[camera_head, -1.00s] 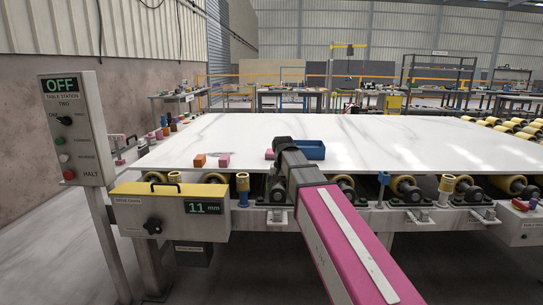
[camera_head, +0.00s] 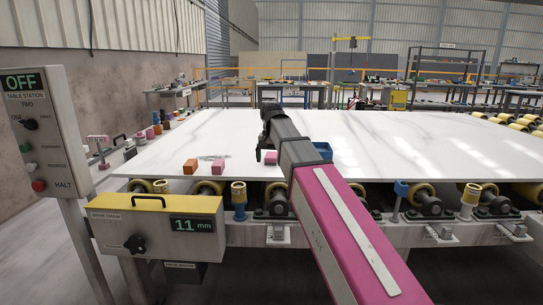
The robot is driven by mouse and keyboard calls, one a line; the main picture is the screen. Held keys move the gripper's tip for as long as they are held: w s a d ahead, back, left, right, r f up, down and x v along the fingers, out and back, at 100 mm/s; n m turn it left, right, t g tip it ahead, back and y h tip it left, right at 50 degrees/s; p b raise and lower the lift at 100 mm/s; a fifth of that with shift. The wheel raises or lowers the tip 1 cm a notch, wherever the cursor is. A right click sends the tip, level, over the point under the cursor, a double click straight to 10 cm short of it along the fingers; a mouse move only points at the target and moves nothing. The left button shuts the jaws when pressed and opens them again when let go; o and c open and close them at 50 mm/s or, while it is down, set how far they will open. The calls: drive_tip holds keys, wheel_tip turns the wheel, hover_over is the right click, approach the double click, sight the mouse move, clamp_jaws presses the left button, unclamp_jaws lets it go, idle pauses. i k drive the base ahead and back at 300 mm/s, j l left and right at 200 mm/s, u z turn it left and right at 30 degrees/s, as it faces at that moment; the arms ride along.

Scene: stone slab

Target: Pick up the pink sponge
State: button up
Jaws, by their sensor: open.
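Small pink blocks lie on the white stone slab (camera_head: 400,143). One pink block (camera_head: 217,166) sits near the front left beside an orange block (camera_head: 190,166). Another pink block (camera_head: 270,158) shows just below the end of my arm. I cannot tell by its look which pink one is the sponge. My gripper (camera_head: 261,154) is open at the end of the arm, over the front part of the slab. In the picture it is just left of the second pink block; contact cannot be judged. The arm hides part of the slab.
A control post (camera_head: 45,140) reading OFF is at the left. A yellow-topped box (camera_head: 155,225) and yellow rollers line the front edge. The slab's right side is clear.

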sight(270, 158)
drive_tip(key=i, duration=0.9)
